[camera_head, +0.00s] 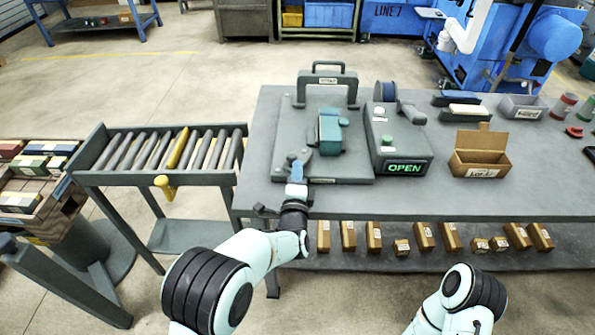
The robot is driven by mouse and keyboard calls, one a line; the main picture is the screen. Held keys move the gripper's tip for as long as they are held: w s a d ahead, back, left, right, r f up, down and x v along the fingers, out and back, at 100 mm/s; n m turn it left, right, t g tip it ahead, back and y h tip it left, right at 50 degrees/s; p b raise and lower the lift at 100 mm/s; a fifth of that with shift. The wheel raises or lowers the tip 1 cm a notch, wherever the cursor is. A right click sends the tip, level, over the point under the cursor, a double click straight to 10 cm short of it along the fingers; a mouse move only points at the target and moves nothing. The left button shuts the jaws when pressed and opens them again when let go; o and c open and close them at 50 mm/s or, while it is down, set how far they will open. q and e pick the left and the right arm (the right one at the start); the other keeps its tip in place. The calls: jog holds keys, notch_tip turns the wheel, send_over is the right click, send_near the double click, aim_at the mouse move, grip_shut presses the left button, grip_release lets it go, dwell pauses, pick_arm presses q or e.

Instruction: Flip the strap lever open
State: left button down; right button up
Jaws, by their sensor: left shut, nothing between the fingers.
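A grey fixture plate (284,128) lies on the bench's left part, with a teal block (330,132) on it and a dark handled frame (327,75) behind. A small blue lever-like part (297,170) is at the plate's front left edge; I take it for the strap lever, but its position is unclear. My left gripper (297,186) is shut and empty, just in front of this blue part. I cannot tell whether they touch. The fingertips are small and partly hidden. My right forearm shows at bottom right; its gripper is not in view.
A grey control box with a lit OPEN sign (404,168) stands right of the plate. An open cardboard box (478,160) and a grey bin (522,107) are farther right on the bench (420,202). A roller conveyor (160,150) stands left. Several small cartons line the lower shelf.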

pick_arm(q)
jog(key=shift+a+m+h+b, duration=0.3)
jog(key=shift+a+h, duration=0.05)
jog(key=shift+h, duration=0.15)
pick_arm(e)
jog(key=shift+w+f, duration=0.1)
jog(key=shift+f, duration=0.2)
